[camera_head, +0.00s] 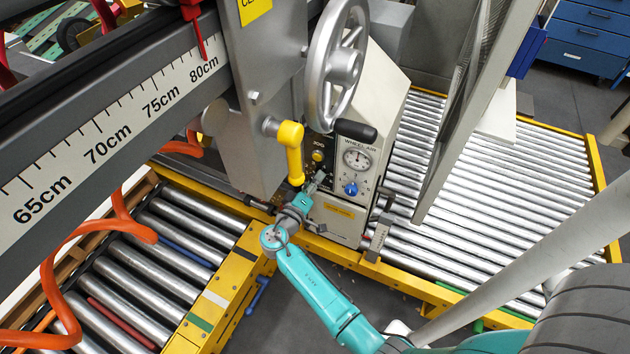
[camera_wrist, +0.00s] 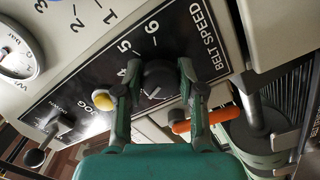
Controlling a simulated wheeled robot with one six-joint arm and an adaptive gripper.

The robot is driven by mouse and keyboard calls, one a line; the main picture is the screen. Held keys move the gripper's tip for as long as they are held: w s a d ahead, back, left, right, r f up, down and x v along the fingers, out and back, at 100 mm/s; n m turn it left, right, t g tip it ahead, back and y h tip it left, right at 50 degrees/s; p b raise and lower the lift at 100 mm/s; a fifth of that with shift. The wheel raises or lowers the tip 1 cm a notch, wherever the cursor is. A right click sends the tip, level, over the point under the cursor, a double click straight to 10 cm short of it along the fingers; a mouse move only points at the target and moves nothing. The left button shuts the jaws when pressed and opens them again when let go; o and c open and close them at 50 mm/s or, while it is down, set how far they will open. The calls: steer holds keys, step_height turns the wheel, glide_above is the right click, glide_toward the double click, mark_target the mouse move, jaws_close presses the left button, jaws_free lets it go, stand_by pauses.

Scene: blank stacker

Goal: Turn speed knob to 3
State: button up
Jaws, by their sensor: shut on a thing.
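The black speed knob (camera_wrist: 158,78) sits on the black BELT SPEED panel (camera_wrist: 207,45) in the wrist view. My gripper (camera_wrist: 157,74) is shut on the knob, with one finger on each side of it. A pale pointer line shows on the knob's face, towards its lower side. The numbers 5 and 6 are readable above the knob. The finger on the left covers part of the scale, so I cannot tell which number the pointer faces. In the head view my gripper (camera_head: 318,184) reaches the control panel, and the knob is hidden there.
A yellow button (camera_wrist: 103,99) and a black lever (camera_wrist: 35,157) are left of the knob. An orange handle (camera_wrist: 205,120) is close on the right. In the head view, a yellow handle (camera_head: 292,150), a handwheel (camera_head: 338,65) and a blue knob (camera_head: 351,188) surround the panel.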

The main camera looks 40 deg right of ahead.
stand_by(0.3)
steer(key=o, duration=1.1)
steer(key=shift+o, duration=0.2)
steer(key=shift+a, duration=0.1)
steer(key=v, duration=1.2)
